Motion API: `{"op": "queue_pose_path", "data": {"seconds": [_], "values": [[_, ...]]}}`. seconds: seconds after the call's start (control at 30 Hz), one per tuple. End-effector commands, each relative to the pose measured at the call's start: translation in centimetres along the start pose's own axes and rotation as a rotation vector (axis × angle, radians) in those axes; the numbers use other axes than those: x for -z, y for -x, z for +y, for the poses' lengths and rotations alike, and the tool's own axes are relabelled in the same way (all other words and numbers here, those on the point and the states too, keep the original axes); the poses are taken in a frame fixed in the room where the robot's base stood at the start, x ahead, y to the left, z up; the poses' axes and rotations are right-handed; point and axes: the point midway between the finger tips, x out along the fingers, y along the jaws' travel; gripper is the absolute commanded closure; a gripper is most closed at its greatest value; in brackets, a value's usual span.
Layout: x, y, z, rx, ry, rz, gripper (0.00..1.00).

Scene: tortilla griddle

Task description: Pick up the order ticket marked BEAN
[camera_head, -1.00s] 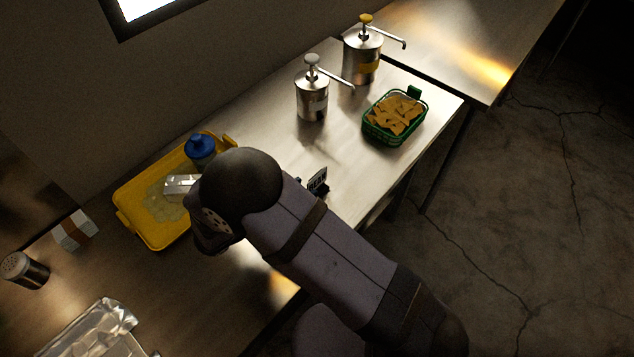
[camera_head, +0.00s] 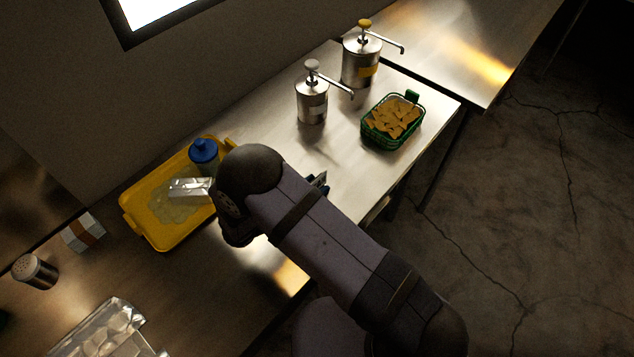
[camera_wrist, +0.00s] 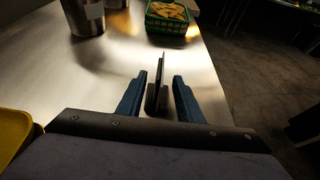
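A dark, thin order ticket (camera_wrist: 161,72) stands upright in a small dark holder (camera_wrist: 157,100) on the steel counter, seen almost edge-on in the wrist view. Its marking cannot be read. My gripper (camera_wrist: 160,77) is open, with one blue finger on each side of the ticket and holder and a gap visible on both sides. In the head view the ticket (camera_head: 321,177) is mostly hidden behind my arm, with a bit of blue finger beside it.
A green basket of chips (camera_head: 393,122) and two steel pump dispensers (camera_head: 312,104) (camera_head: 360,68) stand beyond the ticket. A yellow tray (camera_head: 160,232) with a blue-capped bottle (camera_head: 204,152) lies at left. The counter's front edge is close on the right.

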Motion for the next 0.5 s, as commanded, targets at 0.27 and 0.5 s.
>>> {"op": "queue_pose_path", "data": {"seconds": [0.27,0.5], "values": [[0.0,-1.7,0.0,0.0,-0.001,0.001,0.67],[0.0,-1.7,0.0,0.0,-0.001,0.001,0.82]]}}
